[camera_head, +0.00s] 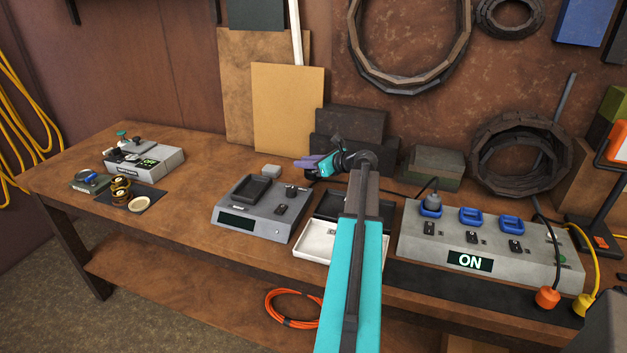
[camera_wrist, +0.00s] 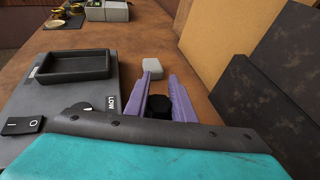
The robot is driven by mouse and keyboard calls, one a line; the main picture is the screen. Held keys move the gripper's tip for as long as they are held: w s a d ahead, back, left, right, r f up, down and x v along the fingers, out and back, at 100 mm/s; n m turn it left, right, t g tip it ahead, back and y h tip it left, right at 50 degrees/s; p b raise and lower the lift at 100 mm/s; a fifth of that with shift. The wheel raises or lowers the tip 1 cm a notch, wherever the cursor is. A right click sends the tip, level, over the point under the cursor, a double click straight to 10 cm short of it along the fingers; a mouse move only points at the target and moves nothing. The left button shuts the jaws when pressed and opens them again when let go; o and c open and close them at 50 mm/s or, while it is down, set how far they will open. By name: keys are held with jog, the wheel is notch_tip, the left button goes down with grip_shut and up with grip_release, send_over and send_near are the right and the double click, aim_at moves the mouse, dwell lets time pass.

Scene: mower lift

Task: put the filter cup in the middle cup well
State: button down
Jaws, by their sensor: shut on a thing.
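My gripper (camera_head: 318,165), with purple fingers, is over the back of the bench behind the grey scale-like unit. In the wrist view the fingers (camera_wrist: 164,98) are shut on a black faceted piece (camera_wrist: 158,108); I cannot tell whether it is the filter cup. On a dark mat at the far left are brass ring-shaped pieces (camera_head: 121,188) and a cream round dish (camera_head: 138,204). Which of these is a cup or a well is too small to tell. My gripper is well to the right of them, apart.
The grey unit with a black tray (camera_head: 251,190) and a small pale block (camera_head: 271,170) are close by. A white tray (camera_head: 328,241) lies in front. A grey box with blue sockets (camera_head: 470,260) reads ON at right. Bench between mat and grey unit is clear.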

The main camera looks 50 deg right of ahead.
aim_at(306, 177)
jog(key=shift+f, duration=1.25)
jog(key=shift+f+p, duration=0.5)
jog(key=shift+f, duration=1.35)
jog(key=shift+f, duration=0.2)
jog(key=c, duration=1.5)
grip_release()
jog(key=shift+r, duration=0.2)
jog(key=b+v, duration=0.2)
jog(key=v, duration=1)
